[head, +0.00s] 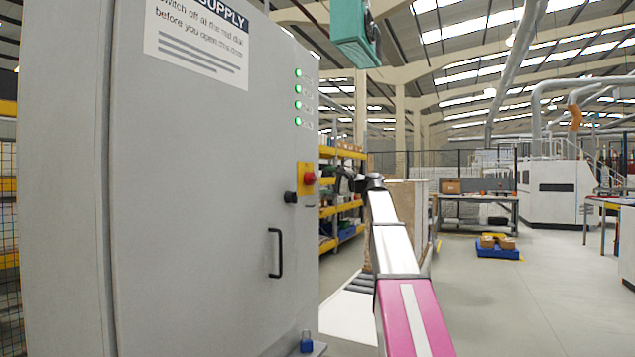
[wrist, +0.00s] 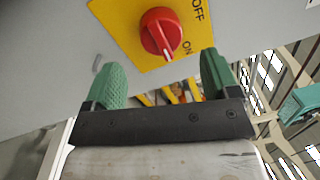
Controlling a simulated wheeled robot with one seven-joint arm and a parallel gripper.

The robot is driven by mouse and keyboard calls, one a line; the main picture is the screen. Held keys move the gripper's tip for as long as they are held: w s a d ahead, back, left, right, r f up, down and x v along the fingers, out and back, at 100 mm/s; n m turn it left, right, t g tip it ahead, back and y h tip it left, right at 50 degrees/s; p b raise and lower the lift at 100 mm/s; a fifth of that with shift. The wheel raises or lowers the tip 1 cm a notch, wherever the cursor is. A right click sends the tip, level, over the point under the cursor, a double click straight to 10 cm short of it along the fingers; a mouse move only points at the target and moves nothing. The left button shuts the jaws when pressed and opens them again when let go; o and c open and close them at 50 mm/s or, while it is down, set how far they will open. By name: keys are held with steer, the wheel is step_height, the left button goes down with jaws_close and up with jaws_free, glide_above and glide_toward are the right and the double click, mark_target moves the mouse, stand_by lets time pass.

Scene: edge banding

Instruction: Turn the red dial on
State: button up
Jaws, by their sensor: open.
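The red dial (head: 310,179) sits on a yellow plate (head: 305,168) on the right part of the grey cabinet's front. The wrist view shows the dial (wrist: 160,32) close up, with OFF and ON printed on the yellow plate (wrist: 118,18). The dial's white mark points down the picture, its end close to the word ON. My gripper (wrist: 162,78) is open and empty, its green fingers apart on either side below the dial, not around it. In the head view my gripper's fingertips are hard to make out near the dial.
The grey cabinet (head: 200,190) has a black handle (head: 276,253), a black knob (head: 290,197) and several lit green lamps (head: 298,89). A teal box (head: 355,35) hangs above. Yellow shelving (head: 345,207) stands behind.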

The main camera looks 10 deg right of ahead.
steer(key=shift+v, duration=2.25)
steer(key=shift+f, duration=0.1)
steer(key=s+a+f+n+g+h, duration=0.1)
steer(key=s+a+f+g+h, duration=0.15)
steer(key=f, duration=1.25)
steer(key=s+a+f+n+g+h, duration=0.1)
steer(key=s+a+f+h, duration=0.15)
steer(key=f, duration=1.25)
steer(key=s+a+f+n+g+h, duration=0.1)
steer(key=s+a+f+g+h, duration=0.15)
steer(key=f, duration=1.25)
steer(key=s+f+n+g+h, duration=0.5)
steer(key=s+f+n+h, duration=0.2)
steer(key=s+f, duration=1.6)
step_height(320, 180, down, 5)
steer(key=shift+s+a+r+h, duration=0.25)
steer(key=shift+s+a+h, duration=0.1)
steer(key=shift+a, duration=0.1)
